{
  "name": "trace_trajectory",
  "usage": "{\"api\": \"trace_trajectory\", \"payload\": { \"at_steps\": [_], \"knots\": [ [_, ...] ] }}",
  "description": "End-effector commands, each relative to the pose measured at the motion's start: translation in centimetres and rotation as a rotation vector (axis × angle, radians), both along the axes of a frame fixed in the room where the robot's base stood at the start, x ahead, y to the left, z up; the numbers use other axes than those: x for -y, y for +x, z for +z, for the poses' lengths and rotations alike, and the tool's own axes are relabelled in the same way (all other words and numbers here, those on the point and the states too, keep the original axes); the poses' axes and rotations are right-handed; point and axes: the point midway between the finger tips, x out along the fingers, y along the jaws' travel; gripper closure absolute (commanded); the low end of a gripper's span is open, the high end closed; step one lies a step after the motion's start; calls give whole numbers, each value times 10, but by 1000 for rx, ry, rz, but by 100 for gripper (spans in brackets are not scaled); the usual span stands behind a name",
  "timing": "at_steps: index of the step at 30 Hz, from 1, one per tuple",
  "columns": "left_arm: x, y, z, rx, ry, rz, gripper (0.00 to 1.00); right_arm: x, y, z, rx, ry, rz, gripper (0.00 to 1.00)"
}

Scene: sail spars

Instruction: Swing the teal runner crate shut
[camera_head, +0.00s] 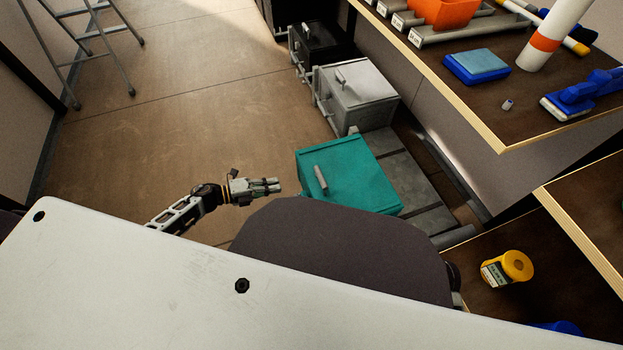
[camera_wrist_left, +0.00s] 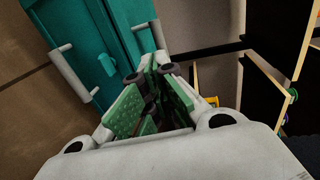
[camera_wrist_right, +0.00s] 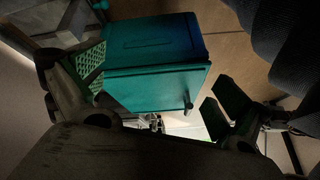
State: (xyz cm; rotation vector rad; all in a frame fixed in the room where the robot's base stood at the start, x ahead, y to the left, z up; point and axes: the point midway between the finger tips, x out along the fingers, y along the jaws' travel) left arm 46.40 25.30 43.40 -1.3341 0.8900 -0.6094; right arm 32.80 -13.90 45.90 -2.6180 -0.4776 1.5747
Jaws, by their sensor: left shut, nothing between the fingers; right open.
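The teal runner crate (camera_head: 362,172) sits low at the centre of the head view, with a pale bar handle (camera_head: 321,179) on it. My left gripper (camera_head: 279,186) is shut and empty, just left of the crate and apart from it. In the left wrist view the teal crate (camera_wrist_left: 72,30) fills the upper left, with pale bar handles and a dark seam between two teal panels. In the right wrist view the crate (camera_wrist_right: 150,85) shows beyond my right gripper (camera_wrist_right: 161,72), which is open and empty. How far the crate stands open is unclear.
A grey crate (camera_head: 355,92) and a black crate (camera_head: 318,42) stand behind the teal one. A workbench (camera_head: 478,95) with blue and orange items overhangs at right. A yellow jar (camera_head: 508,268) stands on a lower surface. The floor (camera_head: 190,100) at left is clear up to a stepladder (camera_head: 95,35).

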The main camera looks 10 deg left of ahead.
Motion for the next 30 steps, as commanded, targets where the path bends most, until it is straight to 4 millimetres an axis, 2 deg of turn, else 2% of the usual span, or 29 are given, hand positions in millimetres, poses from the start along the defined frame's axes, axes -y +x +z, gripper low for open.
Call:
{"api": "trace_trajectory", "payload": {
  "at_steps": [10,16,23,30],
  "knots": [
    [1,1,0,0,0,1,100,0,0,0,1,1,-1,0],
    [8,6,-2,1,1,1,100,-1,0,-6,7,8,-4,0],
    [28,19,-7,1,-2,0,100,-4,1,-19,28,30,-15,0],
    [53,37,-14,1,-2,1,100,-7,1,-42,56,60,-34,0]
  ]
}}
